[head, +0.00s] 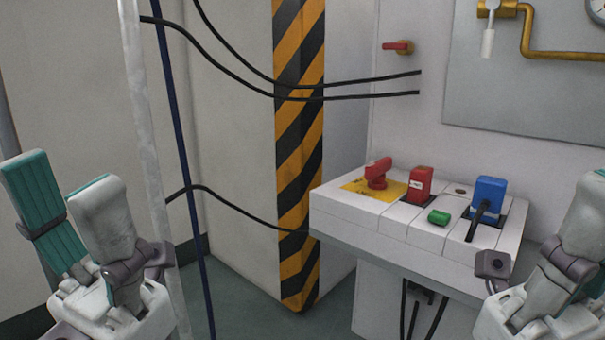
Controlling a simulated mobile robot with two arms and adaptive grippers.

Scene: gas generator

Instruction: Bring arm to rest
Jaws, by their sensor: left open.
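My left gripper (70,205) is at the lower left, its two fingers raised and spread apart, one with a teal pad facing the view. It is open with nothing between the fingers. It stands away from the control panel (340,205), beside a pale vertical pole. My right gripper (545,262) is at the lower right edge, in front of the panel's right end. Only part of it shows, cut off by the frame, so its opening cannot be judged.
Black cables cross the wall. Floor (245,300) shows between.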

